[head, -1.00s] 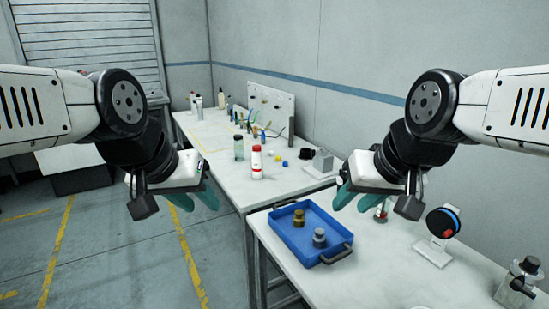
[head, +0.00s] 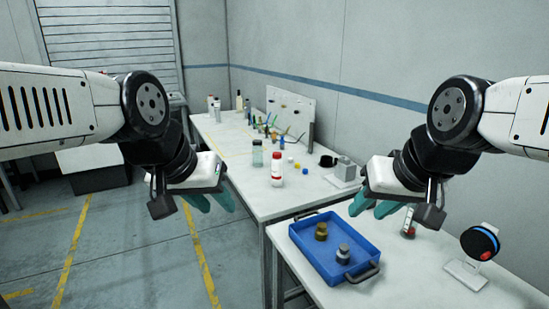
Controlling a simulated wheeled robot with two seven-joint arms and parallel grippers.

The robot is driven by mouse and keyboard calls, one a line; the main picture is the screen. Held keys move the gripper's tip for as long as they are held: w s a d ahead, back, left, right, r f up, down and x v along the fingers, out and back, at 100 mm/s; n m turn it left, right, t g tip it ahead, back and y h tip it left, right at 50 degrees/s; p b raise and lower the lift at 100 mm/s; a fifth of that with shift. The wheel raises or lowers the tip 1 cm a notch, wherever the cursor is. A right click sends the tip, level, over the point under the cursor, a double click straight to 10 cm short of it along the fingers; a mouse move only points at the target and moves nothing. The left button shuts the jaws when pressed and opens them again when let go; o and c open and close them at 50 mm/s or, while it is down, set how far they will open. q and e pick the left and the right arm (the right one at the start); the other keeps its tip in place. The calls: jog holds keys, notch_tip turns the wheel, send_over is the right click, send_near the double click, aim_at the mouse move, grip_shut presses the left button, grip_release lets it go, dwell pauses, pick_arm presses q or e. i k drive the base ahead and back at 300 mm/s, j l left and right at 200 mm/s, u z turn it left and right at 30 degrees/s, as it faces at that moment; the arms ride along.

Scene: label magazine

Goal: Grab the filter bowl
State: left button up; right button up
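I cannot tell for sure which thing is the filter bowl. A small clear vessel with a red part (head: 408,222) stands on the near table, just right of my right gripper and partly hidden by its wrist. A clear jar with a dark lid (head: 257,155) stands on the far table. My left gripper (head: 211,202) hangs over the floor left of the tables, its teal fingers apart and empty. My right gripper (head: 374,207) is above the near table, behind the blue tray, its teal fingers apart and empty.
The blue tray (head: 308,257) holds a brass fitting (head: 321,231) and a grey fitting (head: 343,254). A black-and-blue disc on a stand (head: 480,242) is at the right. A white bottle with red bands (head: 277,168) and several small parts stand on the far table (head: 245,188).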

aim_at(257, 151)
jog(key=i+j+z, duration=0.1)
jog(key=i+j, duration=0.65)
jog(key=i+j+z, duration=0.1)
jog(key=i+j, duration=1.3)
jog(key=j, duration=0.3)
jog(key=i+l+z, duration=0.05)
